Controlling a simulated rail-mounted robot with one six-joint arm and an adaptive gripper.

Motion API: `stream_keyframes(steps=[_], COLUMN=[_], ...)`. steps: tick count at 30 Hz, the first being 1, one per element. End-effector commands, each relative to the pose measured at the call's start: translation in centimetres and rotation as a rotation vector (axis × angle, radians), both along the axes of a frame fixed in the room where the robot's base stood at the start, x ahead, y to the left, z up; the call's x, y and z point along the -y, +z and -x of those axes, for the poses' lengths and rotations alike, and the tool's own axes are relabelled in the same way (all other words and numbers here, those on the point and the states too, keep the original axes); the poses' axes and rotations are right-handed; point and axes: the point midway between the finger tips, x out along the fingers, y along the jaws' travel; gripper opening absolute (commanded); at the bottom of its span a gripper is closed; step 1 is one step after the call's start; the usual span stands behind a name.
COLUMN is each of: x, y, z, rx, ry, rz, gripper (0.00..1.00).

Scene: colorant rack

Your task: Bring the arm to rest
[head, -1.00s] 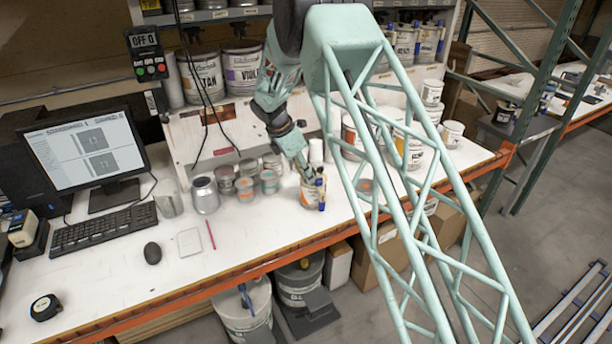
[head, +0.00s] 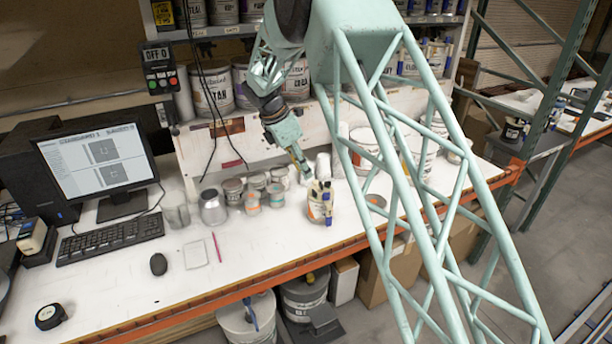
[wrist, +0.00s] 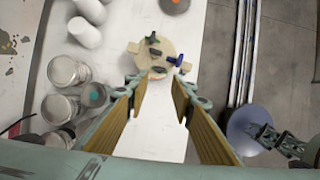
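My gripper (head: 304,172) hangs low over the white workbench (head: 270,255), just behind and left of a pale can (head: 319,204) with blue-handled tools at its rim. In the wrist view my gripper (wrist: 160,88) has its two fingers apart, with bare bench showing between them. The can (wrist: 172,50) lies beyond the fingertips there, and nothing is held. In the head view I cannot tell whether the fingertips touch the can.
White tubs (head: 366,150) stand to the right, behind my arm. A monitor (head: 100,165) and keyboard (head: 110,240) are at left. The bench front is mostly clear.

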Motion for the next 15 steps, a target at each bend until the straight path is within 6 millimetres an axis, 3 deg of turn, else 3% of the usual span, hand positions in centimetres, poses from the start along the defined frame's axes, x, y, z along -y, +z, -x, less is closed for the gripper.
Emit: stream_keyframes(steps=[15], x=[-0.23], y=[0.68], z=[0.17], rx=[0.000], ry=[0.000], rz=[0.000], gripper=[0.23])
